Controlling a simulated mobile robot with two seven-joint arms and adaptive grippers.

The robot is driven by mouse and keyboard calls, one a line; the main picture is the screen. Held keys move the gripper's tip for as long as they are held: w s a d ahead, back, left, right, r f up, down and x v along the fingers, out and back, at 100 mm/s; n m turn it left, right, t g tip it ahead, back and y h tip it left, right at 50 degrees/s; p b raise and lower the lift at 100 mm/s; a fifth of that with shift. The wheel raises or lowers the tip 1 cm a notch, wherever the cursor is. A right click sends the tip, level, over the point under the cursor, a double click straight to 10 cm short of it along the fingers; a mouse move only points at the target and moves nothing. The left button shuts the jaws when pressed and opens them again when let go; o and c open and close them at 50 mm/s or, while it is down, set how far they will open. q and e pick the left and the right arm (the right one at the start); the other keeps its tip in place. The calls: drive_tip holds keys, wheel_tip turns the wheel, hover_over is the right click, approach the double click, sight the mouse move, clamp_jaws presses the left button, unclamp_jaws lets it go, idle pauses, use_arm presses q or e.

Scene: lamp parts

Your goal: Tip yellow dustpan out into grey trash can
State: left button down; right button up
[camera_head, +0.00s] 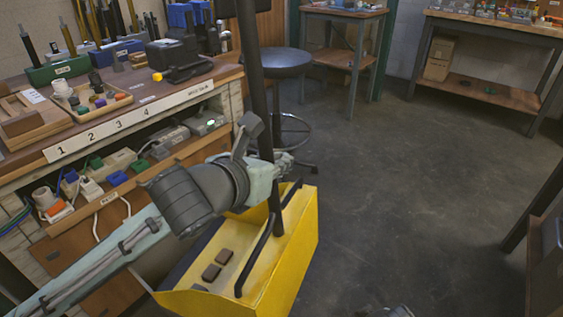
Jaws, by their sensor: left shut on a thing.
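The yellow dustpan (301,239) hangs in the lower middle of the view, above or near the floor; I cannot tell which. Its long black upright handle (256,75) rises past the top edge. A few dark brown blocks (218,265) lie in the pan, towards its left side. My left gripper (279,163) is shut on the dustpan's handle, just above the pan. My left forearm hides part of the pan's left side. I cannot make out a grey trash can.
A cluttered workbench (135,112) with tools and a parts tray stands at the left. A round stool (286,60) stands behind the dustpan. Tables (492,30) line the back. A dark piece of furniture (545,262) is cut off at the right edge. The floor (410,190) between is clear.

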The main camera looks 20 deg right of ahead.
use_arm(q)
drive_tip(key=shift+w+a+r, duration=0.65)
drive_tip(key=shift+w+a, duration=0.05)
drive_tip(key=shift+w, duration=0.05)
use_arm(e)
drive_tip(key=shift+r, duration=0.25)
use_arm(q)
drive_tip(key=shift+w+a, duration=0.15)
drive_tip(key=shift+a, duration=0.05)
drive_tip(key=shift+w+a+r+n+h, duration=0.3)
drive_tip(key=shift+w+a+r+n, duration=0.1)
drive_tip(key=shift+w+a, duration=0.3)
use_arm(e)
drive_tip(key=shift+r, duration=0.3)
use_arm(q)
drive_tip(key=shift+w+a+r+b, duration=0.1)
drive_tip(key=shift+w+a+b, duration=0.1)
drive_tip(key=shift+a+b, duration=0.1)
use_arm(e)
drive_tip(key=shift+r, duration=0.1)
use_arm(q)
drive_tip(key=shift+w+a+r, duration=0.15)
drive_tip(key=shift+w+a, duration=0.3)
drive_tip(key=shift+a, duration=0.05)
use_arm(e)
drive_tip(key=shift+s+r, duration=0.1)
